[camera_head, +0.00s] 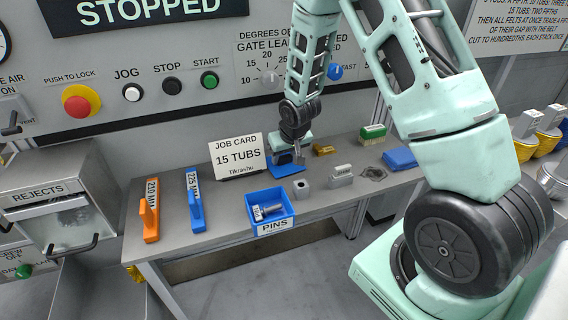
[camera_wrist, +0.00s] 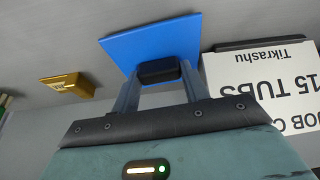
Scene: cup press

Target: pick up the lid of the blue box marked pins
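The blue box marked PINS (camera_head: 275,225) stands open near the table's front edge, with metal pins inside. A flat blue lid (camera_head: 285,171) lies behind it, in front of the job card; it also shows in the wrist view (camera_wrist: 150,41). The lid has a black knob (camera_wrist: 159,71) on top. My gripper (camera_head: 293,152) points down over the lid. In the wrist view its two fingers (camera_wrist: 160,82) stand on either side of the knob, which fills the gap between them. The lid looks level with the table; I cannot tell whether it touches it.
The job card (camera_head: 238,156) stands close left of my gripper. A brass piece (camera_head: 324,150), grey blocks (camera_head: 341,176) and another blue item (camera_head: 399,159) lie to the right. Orange (camera_head: 150,220) and blue (camera_head: 195,205) handled tools lie left. The control panel rises behind.

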